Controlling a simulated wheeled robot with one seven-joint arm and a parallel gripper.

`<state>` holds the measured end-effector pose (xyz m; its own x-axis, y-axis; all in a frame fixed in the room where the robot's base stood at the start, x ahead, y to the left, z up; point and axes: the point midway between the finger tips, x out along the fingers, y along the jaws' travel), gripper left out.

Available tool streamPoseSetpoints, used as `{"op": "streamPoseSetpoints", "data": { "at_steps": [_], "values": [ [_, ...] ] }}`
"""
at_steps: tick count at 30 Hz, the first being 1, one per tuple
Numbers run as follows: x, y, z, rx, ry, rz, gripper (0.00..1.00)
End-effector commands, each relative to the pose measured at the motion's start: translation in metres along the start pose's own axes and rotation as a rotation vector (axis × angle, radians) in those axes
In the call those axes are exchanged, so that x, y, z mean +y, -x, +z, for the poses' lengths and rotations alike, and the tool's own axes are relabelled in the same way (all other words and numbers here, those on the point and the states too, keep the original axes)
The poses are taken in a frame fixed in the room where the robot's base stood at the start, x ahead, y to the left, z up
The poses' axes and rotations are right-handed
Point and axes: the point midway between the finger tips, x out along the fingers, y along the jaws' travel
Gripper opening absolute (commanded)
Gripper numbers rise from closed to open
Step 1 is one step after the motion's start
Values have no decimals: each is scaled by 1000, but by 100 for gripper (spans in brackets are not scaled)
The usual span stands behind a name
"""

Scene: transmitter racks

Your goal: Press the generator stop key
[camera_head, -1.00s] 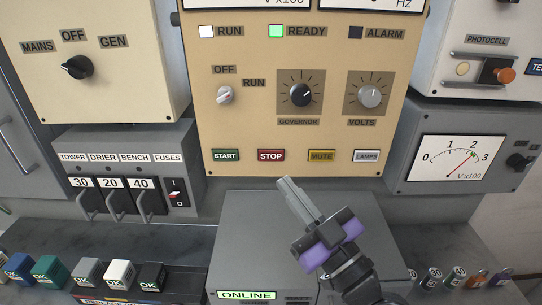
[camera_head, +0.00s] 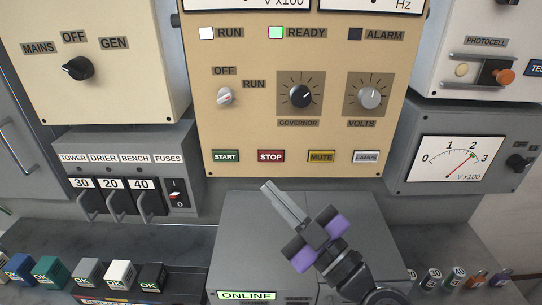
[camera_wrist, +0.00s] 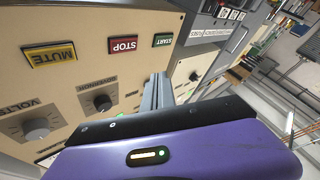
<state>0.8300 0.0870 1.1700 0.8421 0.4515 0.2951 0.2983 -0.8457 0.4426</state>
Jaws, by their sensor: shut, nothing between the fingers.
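The red STOP key (camera_head: 271,156) is in the bottom row of the cream generator panel (camera_head: 230,125), between the green START key (camera_head: 226,156) and the yellow MUTE key (camera_head: 321,156). In the wrist view the fingers (camera_wrist: 158,90) stick out past the purple gripper body.
A grey cabinet (camera_head: 240,215) with a lit ONLINE sign stands below the panel. A fuse box with levers (camera_head: 120,190) is at left, a meter box (camera_head: 455,158) at right. The LAMPS key (camera_head: 366,156) and knobs are close by on the panel.

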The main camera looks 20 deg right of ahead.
Motion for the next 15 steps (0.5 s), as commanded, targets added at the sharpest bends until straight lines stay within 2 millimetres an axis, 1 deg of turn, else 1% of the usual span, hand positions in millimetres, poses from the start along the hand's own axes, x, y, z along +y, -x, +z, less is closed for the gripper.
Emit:
{"op": "streamPoseSetpoints", "data": {
  "at_steps": [1,9,12,15],
  "values": [
    [5,-5,2,0,0,1,0],
    [23,-30,21,0,0,2,0],
    [27,-37,30,2,1,2,0],
    [31,-43,34,2,0,1,0]
  ]
}}
